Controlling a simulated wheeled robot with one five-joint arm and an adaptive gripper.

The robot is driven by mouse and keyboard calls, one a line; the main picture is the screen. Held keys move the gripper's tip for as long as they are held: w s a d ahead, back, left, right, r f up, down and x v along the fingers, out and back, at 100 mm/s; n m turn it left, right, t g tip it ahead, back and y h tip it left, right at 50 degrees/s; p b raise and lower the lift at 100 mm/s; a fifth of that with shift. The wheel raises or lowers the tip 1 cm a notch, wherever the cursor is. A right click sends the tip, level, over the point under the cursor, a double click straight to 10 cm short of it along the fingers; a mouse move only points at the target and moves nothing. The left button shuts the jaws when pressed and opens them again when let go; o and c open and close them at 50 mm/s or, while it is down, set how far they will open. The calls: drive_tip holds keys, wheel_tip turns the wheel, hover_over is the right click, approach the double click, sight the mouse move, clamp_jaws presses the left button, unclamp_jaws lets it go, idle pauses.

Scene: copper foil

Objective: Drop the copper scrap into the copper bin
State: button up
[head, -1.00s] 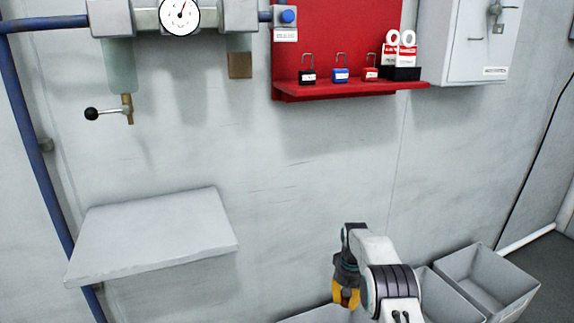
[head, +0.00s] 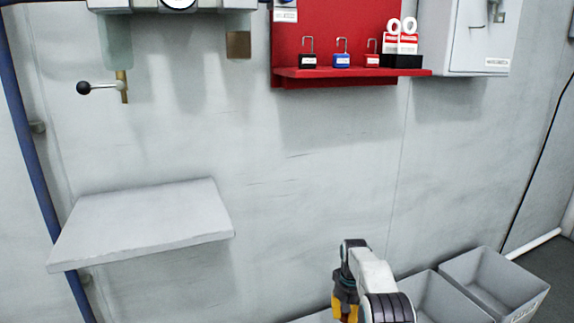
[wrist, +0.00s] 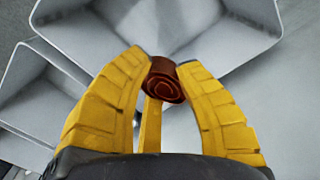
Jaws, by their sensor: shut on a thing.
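The copper scrap (wrist: 164,82) is a small reddish-brown roll with a spiral end. In the wrist view my gripper (wrist: 160,75) is shut on it, with the roll pinched between the two yellow fingertips. In the head view my gripper (head: 345,310) hangs low at the bottom edge, and the scrap cannot be made out there. Grey open bins stand to its right, a middle one (head: 440,296) and a right one (head: 497,285). Part of another grey shape shows at the bottom edge near my gripper. I cannot read which bin is the copper bin.
Bin walls (wrist: 85,22) lie beyond my fingers in the wrist view. A grey shelf (head: 145,225) juts from the wall at left. A red board with padlocks (head: 342,60) and a grey cabinet (head: 482,35) hang higher. The wall between shelf and arm is clear.

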wheel_tip(320, 180, down, 4)
drive_tip(key=b, duration=0.2)
drive_tip(key=shift+f+b, duration=0.25)
drive_tip(key=shift+b, duration=0.05)
drive_tip(key=o, duration=1.1)
drive_tip(key=shift+r, duration=0.15)
wheel_tip(320, 180, up, 12)
drive_tip(key=shift+f, duration=0.2)
